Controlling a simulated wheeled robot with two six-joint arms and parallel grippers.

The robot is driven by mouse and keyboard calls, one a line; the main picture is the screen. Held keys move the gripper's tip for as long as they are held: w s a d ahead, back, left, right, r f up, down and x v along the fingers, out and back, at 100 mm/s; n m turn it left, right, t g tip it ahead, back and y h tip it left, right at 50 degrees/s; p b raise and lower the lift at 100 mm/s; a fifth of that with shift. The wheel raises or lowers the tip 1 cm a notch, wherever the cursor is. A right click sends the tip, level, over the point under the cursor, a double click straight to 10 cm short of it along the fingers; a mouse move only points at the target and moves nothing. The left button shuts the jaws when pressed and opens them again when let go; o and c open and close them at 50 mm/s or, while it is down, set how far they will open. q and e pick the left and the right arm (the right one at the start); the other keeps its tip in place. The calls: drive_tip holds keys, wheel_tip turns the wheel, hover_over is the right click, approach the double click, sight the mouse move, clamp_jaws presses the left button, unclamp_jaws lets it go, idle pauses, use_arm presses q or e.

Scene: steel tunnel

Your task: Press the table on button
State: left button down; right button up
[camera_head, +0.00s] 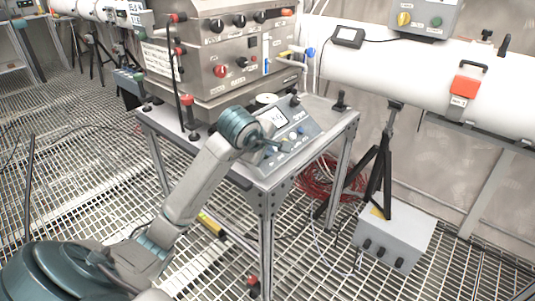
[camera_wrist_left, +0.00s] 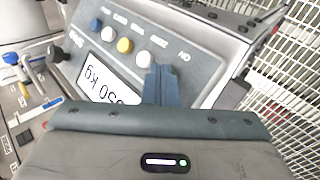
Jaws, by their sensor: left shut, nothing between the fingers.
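The grey control panel (camera_head: 294,122) stands sloped on the steel table (camera_head: 320,146), with a lit display (camera_head: 276,117) reading in kg. In the left wrist view the panel (camera_wrist_left: 205,62) has a row of buttons: a blue one (camera_wrist_left: 95,24), a white one (camera_wrist_left: 109,33), a yellow one (camera_wrist_left: 125,45) and another white one (camera_wrist_left: 143,59).
A steel machine (camera_head: 225,55) with knobs and levers fills the table's back. A black joystick-like knob (camera_head: 340,100) stands at the table's right corner. A tripod (camera_head: 379,165), red cables (camera_head: 322,182) and a grey box (camera_head: 395,238) are on the grating to the right.

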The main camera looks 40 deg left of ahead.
use_arm(q)
drive_tip(key=shift+d+r, duration=0.2)
drive_tip(key=shift+r, duration=0.05)
drive_tip(key=d+r+p, duration=0.3)
drive_tip(key=r+p, duration=0.1)
drive_tip(key=r, duration=0.1)
drive_tip(key=shift+s+d, duration=0.15)
drive_tip(key=shift+d, duration=0.05)
idle(1.0)
